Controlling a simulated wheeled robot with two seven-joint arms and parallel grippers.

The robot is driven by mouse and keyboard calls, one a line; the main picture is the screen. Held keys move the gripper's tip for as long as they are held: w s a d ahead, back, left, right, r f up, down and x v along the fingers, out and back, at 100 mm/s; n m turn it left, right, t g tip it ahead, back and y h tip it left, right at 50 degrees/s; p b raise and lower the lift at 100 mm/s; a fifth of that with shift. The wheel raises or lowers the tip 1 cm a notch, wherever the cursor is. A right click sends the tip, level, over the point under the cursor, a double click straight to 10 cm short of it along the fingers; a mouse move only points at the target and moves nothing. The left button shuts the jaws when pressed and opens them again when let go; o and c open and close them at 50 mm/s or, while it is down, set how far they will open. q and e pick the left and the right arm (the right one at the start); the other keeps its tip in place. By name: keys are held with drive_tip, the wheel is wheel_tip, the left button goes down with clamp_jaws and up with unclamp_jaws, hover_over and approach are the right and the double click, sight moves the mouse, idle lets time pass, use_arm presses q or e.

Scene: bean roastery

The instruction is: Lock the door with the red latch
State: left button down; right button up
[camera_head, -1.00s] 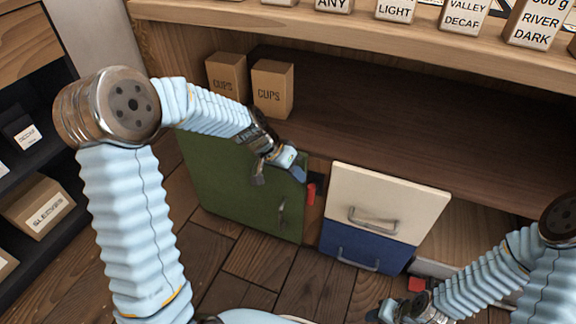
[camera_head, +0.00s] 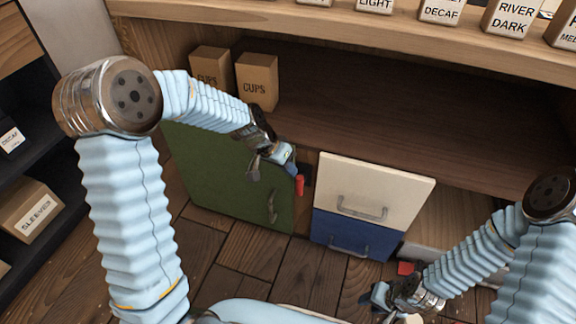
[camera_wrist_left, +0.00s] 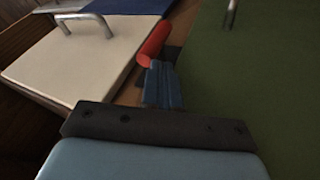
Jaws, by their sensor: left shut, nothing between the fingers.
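The green door (camera_head: 220,180) stands shut or nearly so in the counter front, with a grey handle. The red latch (camera_head: 299,185) is a small red bar beside the door's right edge, pointing roughly down in the head view. My left gripper (camera_head: 290,166) is shut and empty, just above the latch at the door's top right corner. In the left wrist view the blue fingers (camera_wrist_left: 162,86) are together, close to the red latch (camera_wrist_left: 155,42); I cannot tell if they touch it. My right gripper (camera_head: 384,300) is low at the right, its jaw opening unclear.
A cream drawer (camera_head: 372,190) and a blue drawer (camera_head: 350,236) with grey handles are right of the latch. Two cups boxes (camera_head: 257,80) stand on the shelf above the door. A small red object (camera_head: 405,268) shows near my right gripper. Wooden floor lies in front.

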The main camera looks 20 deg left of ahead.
use_arm(q)
drive_tip(key=shift+d+r+y+p, duration=0.15)
drive_tip(key=shift+d+y+p, duration=0.05)
drive_tip(key=shift+y+p, duration=0.35)
use_arm(e)
drive_tip(key=shift+a+r, duration=0.15)
drive_tip(key=shift+r, duration=0.5)
